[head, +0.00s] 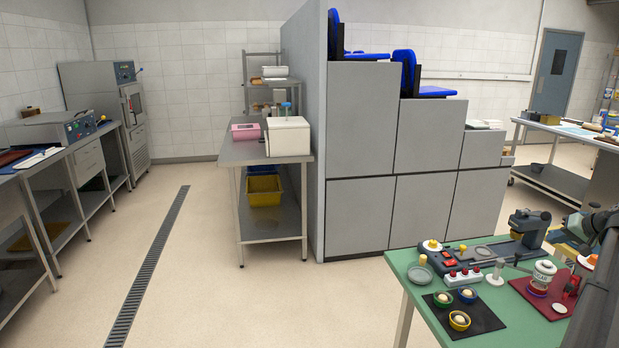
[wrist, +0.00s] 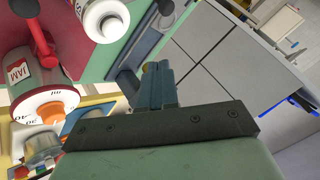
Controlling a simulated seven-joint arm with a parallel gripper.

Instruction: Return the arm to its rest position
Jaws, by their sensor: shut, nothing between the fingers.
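My gripper (wrist: 156,85) shows in the wrist view with its blue-grey fingers together and nothing between them. Parts of my arm show at the right edge of the head view, over the right end of the green-topped table (head: 418,300). The fingers look apart from both. The arm's full pose is not visible in these frames.
The green table holds a black mat (head: 481,322) with several small cups, a red mat (head: 533,300), a white-and-red canister (head: 543,274) and a dark device (head: 528,226). Grey stepped cabinets (head: 363,125) stand behind it. Open floor (head: 230,300) lies to the left.

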